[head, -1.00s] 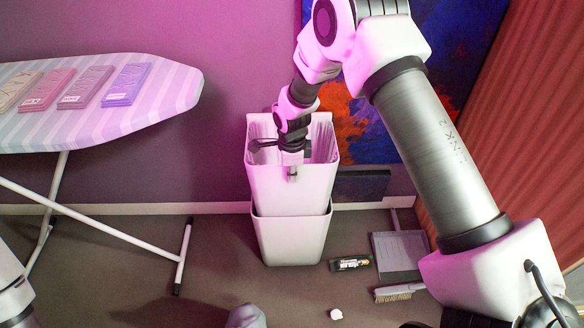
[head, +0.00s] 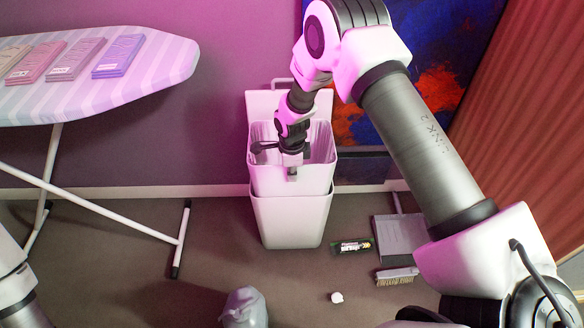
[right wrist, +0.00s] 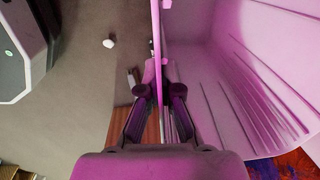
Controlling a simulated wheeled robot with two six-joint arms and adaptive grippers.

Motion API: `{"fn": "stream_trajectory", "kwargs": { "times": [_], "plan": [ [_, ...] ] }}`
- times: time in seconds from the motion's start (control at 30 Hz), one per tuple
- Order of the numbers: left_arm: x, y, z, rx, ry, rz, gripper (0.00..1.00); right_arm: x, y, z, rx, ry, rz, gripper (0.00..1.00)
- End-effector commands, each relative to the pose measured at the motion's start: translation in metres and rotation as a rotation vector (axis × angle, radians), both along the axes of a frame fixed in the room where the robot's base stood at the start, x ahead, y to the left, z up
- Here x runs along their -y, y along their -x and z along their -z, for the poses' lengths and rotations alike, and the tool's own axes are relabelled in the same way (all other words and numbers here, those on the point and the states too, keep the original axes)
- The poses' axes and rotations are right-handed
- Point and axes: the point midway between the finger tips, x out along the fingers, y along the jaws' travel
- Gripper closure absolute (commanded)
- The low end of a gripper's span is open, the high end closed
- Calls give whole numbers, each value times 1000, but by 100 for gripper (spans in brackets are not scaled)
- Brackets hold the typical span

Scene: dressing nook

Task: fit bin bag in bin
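The white bin (head: 292,222) stands on the floor by the wall, with its lid (head: 262,104) raised at the back. A white inner bucket (head: 290,182) sits partly inside it, its upper part standing above the outer rim. Its inside is pale grey with vertical folds or ridges; I cannot tell whether that is a liner. My right gripper (head: 291,165) is at the bucket's front rim. In the right wrist view its fingers (right wrist: 160,92) close on both sides of the bucket wall (right wrist: 250,70). A grey, lumpy bag (head: 245,308) lies on the floor at the bottom. My left gripper is out of view.
A black and green packet (head: 353,246), a dustpan (head: 400,236), a brush (head: 397,276) and a crumpled white scrap (head: 337,297) lie right of the bin. An ironing board (head: 95,80) stands left. A painting (head: 440,90) is behind my right arm.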

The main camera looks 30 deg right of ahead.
Motion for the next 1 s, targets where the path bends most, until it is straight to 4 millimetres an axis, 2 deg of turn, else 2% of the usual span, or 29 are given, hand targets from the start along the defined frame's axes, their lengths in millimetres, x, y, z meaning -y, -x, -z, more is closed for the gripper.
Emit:
{"fn": "stream_trajectory", "kwargs": {
  "times": [1.0],
  "plan": [
    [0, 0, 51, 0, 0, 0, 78, 3, -5, 100, -1, 1, -1, 100]
  ]
}}
